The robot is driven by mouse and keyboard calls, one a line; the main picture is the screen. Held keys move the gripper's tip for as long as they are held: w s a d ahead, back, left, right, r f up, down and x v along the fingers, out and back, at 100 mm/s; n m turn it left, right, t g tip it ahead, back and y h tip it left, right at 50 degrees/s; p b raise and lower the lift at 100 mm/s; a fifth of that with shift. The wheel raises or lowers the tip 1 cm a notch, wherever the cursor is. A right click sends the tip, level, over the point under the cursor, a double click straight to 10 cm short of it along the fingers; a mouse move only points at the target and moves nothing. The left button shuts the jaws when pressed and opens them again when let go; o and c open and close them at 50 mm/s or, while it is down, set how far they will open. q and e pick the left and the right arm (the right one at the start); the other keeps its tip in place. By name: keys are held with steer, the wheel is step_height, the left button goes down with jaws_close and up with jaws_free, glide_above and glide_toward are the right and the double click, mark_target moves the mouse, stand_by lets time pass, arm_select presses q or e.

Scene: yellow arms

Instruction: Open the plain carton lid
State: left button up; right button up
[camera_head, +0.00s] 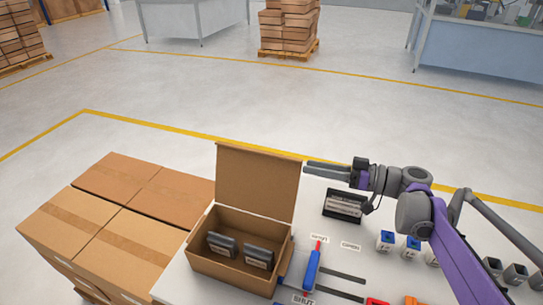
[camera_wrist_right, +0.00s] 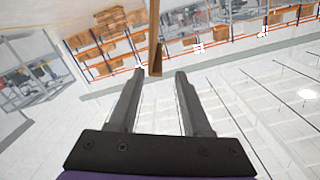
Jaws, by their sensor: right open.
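The plain brown carton (camera_head: 225,272) stands on the white table with its lid (camera_head: 257,182) raised nearly upright at the back. Two dark packs (camera_head: 258,257) with pale labels stand inside it. My right gripper (camera_head: 306,167) reaches in from the right, with its fingertips close to the lid's upper right edge. In the right wrist view, the open fingers (camera_wrist_right: 160,74) have nothing clamped between them. A thin brown strip (camera_wrist_right: 155,42), apparently the lid seen edge-on, shows just beyond the fingertips. I cannot tell whether they touch. My left gripper is not in view.
Closed cartons (camera_head: 120,245) are stacked left of the table. Small cups (camera_head: 386,240) stand farther right.

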mark_target(276, 155)
steer(key=shift+w+a+r, duration=0.15)
steer(key=shift+w+r, duration=0.1)
steer(key=shift+w, duration=0.3)
steer(key=shift+a+n, duration=0.3)
steer(key=shift+a, duration=0.1)
steer(key=p+x, duration=0.1)
steer(key=x, duration=0.8)
steer(key=shift+w+a+r, duration=0.1)
steer(key=shift+w+r, duration=0.05)
steer(key=shift+r, duration=0.1)
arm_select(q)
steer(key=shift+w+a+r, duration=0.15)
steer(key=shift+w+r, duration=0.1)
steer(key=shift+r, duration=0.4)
arm_select(e)
jaws_close()
